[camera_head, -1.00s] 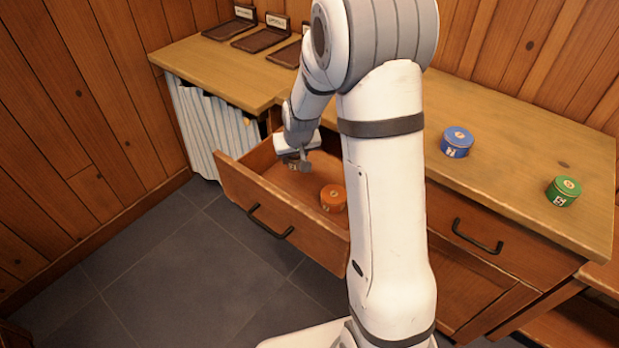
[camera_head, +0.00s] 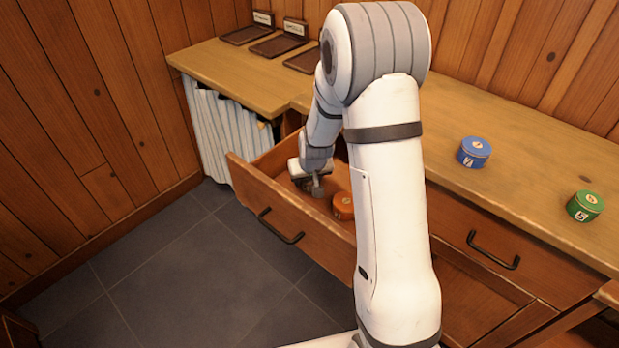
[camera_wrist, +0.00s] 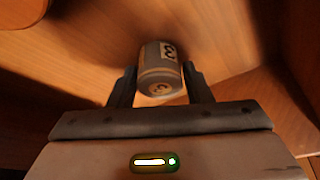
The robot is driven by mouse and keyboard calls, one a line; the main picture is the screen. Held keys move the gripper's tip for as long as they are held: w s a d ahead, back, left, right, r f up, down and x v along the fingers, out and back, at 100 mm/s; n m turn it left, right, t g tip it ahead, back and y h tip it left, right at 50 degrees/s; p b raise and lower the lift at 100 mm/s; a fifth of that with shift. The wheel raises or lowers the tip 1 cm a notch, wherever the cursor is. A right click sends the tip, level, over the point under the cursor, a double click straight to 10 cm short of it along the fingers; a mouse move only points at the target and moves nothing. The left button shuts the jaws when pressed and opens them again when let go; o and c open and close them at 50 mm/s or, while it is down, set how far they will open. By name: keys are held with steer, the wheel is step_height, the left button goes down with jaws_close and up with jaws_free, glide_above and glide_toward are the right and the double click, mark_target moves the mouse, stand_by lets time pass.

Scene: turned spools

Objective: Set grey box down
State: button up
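The grey box (camera_wrist: 160,72), a small round tin with a pale label, is between my fingers in the wrist view, with a fingertip against each side. My gripper (camera_head: 311,188) is inside the open drawer (camera_head: 285,205) in the head view, and it also shows in the wrist view (camera_wrist: 160,84). In the head view the grey box is mostly hidden by my gripper. Wooden boards lie behind the box in the wrist view; whether it touches the drawer floor I cannot tell.
An orange tin (camera_head: 343,205) stands in the drawer, right of my gripper. A blue tin (camera_head: 473,152) and a green tin (camera_head: 585,206) stand on the counter (camera_head: 520,185). Dark trays (camera_head: 277,46) with labels sit at the back left. The drawer walls surround my gripper.

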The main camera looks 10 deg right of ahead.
steer(key=shift+o, duration=1.4)
steer(key=shift+r+p, duration=0.3)
steer(key=p+v, duration=0.2)
steer(key=v, duration=1)
steer(key=s+r+g, duration=0.1)
steer(key=s+r, duration=0.3)
steer(key=s, duration=0.7)
steer(key=s+r+g, duration=0.1)
steer(key=s+r, duration=0.4)
steer(key=s, duration=0.7)
steer(key=shift+s+d+r+g, duration=0.2)
steer(key=shift+s+d+g, duration=0.05)
steer(key=shift+d+g, duration=0.05)
